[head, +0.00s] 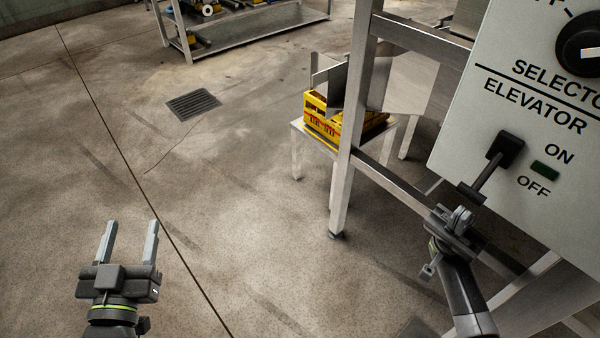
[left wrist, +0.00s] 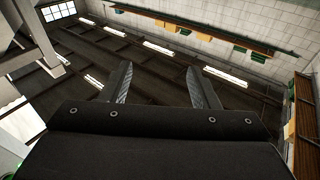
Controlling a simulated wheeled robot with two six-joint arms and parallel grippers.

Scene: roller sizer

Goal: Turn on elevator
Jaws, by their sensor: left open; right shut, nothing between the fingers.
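The control panel (head: 465,135) is at the right of the head view, with the label ELEVATOR above a black lever switch (head: 487,172). The lever hangs down and to the left from its mount, on the OFF side. A dark green indicator (head: 545,170) beside it looks unlit. My right gripper (head: 460,214) is shut and empty, just below the lever's lower end; I cannot tell whether they touch. My left gripper (head: 131,226) is open and empty above the floor at lower left. Its spread fingers also show in the left wrist view (left wrist: 160,75).
A black selector knob (head: 582,48) is higher on the panel. A metal frame post (head: 350,130) stands left of the panel. A yellow crate (head: 319,122) sits on a small metal stand behind it. A floor drain (head: 193,104) lies in open floor at left.

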